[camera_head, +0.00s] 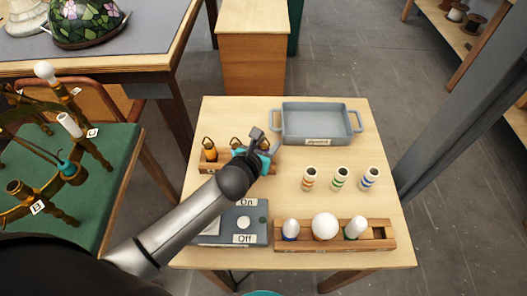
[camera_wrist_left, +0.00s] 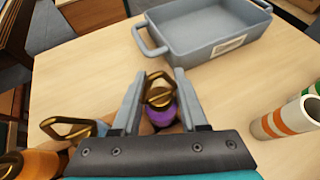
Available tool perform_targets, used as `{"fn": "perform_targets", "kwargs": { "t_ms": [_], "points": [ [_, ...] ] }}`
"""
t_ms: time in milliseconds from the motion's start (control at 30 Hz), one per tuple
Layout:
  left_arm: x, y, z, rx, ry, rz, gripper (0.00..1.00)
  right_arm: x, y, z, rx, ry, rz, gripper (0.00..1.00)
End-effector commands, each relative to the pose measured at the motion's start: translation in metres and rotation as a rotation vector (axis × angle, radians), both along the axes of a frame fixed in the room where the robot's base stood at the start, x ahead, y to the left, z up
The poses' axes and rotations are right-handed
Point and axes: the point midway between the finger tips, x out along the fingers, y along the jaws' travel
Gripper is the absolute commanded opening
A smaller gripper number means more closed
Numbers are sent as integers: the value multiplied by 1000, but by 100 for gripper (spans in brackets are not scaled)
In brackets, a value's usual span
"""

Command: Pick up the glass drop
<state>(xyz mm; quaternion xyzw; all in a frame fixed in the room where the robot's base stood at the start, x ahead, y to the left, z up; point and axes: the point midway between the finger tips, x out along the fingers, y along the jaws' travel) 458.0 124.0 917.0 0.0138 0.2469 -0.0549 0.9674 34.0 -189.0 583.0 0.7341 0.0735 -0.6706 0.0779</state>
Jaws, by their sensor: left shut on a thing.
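A purple glass drop (camera_wrist_left: 162,112) with a brass loop on top stands between the fingers of my left gripper (camera_wrist_left: 160,82) in the left wrist view. The fingers are shut on it around its loop end. In the head view my left gripper (camera_head: 266,147) is over the right end of a small wooden rack (camera_head: 206,167) and hides much of that drop. An amber drop (camera_head: 209,151) stands at the rack's left end. A blue drop (camera_wrist_left: 78,130), mostly hidden in the head view, stands between the amber and purple ones.
A grey tray (camera_head: 282,124) with handles sits at the back of the table. Three striped white sleeves (camera_head: 341,179) stand at the right. A wooden rack with bulbs (camera_head: 325,227) and a grey On/Off box (camera_head: 257,230) are in front.

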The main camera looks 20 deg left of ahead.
Motion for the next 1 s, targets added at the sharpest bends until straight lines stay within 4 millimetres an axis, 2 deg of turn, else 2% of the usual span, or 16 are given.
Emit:
{"fn": "perform_targets", "kwargs": {
  "t_ms": [33, 100, 467, 633, 767, 867, 1000],
  "points": [
    [0, 0, 0, 0, 1, 0, 8, 0, 0, 0, -1, 1, 0, 0],
    [0, 0, 0, 0, 1, 0, 0, 0, 0, 0, -1, 1, 0, 0],
    [0, 0, 1, 1, 0, 0, 0, 0, -1, 0, -1, 0, 0, 0],
    [0, 1, 12, 3, -1, -1, 0, 0, -1, 5, -1, 0, 0, 0],
    [0, 1, 33, 2, -4, -2, 0, 0, -1, 13, -1, 0, 0, 0],
    [1, 1, 57, 4, -6, -2, 0, 0, -1, 22, -1, 0, 0, 0],
    [1, 0, 99, 3, -7, -3, 0, 0, -1, 35, -1, -1, 0, 0]
  ]
}}
